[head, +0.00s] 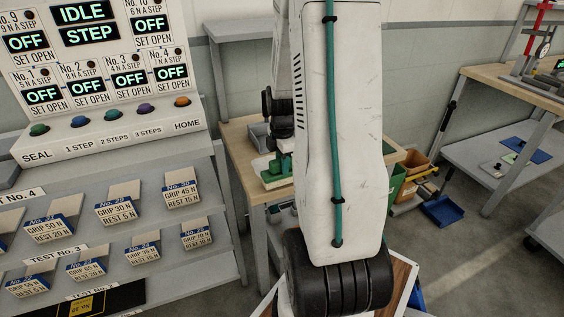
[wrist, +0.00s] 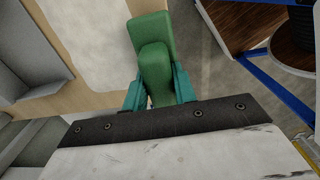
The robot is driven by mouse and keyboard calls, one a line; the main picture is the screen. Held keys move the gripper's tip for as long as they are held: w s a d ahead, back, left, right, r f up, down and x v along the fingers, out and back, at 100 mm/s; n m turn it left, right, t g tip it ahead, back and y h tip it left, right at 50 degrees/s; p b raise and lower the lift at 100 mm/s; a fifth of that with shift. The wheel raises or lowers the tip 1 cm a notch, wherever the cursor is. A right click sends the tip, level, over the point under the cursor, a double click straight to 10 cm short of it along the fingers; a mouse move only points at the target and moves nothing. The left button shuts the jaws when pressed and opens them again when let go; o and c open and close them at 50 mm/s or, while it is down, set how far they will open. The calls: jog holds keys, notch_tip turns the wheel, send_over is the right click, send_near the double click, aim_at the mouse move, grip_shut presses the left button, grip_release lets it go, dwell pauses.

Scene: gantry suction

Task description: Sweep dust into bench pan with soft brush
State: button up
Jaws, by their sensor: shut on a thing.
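My gripper (wrist: 157,92) has teal fingers, seen in the wrist view shut on a green block-shaped thing (wrist: 152,35), which looks like the soft brush. Its bristles do not show. Brush and gripper are over the wooden bench (wrist: 113,20), near its edge. A pale patch (wrist: 85,40) lies on the bench left of the brush; I cannot tell if it is dust. In the head view the gripper is low over the bench (head: 240,135), partly behind my arm. A grey open container (head: 258,135) stands there, perhaps the pan; its grey wall shows in the wrist view (wrist: 30,55).
A control panel (head: 100,75) and a sloped rack of labelled blocks (head: 120,225) stand at the left. Green and yellow bins (head: 415,165) stand beyond the bench's right end. A blue dustpan (head: 442,210) lies on the floor.

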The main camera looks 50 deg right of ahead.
grip_shut()
jog(key=shift+f, duration=0.25)
jog(key=shift+f, duration=0.35)
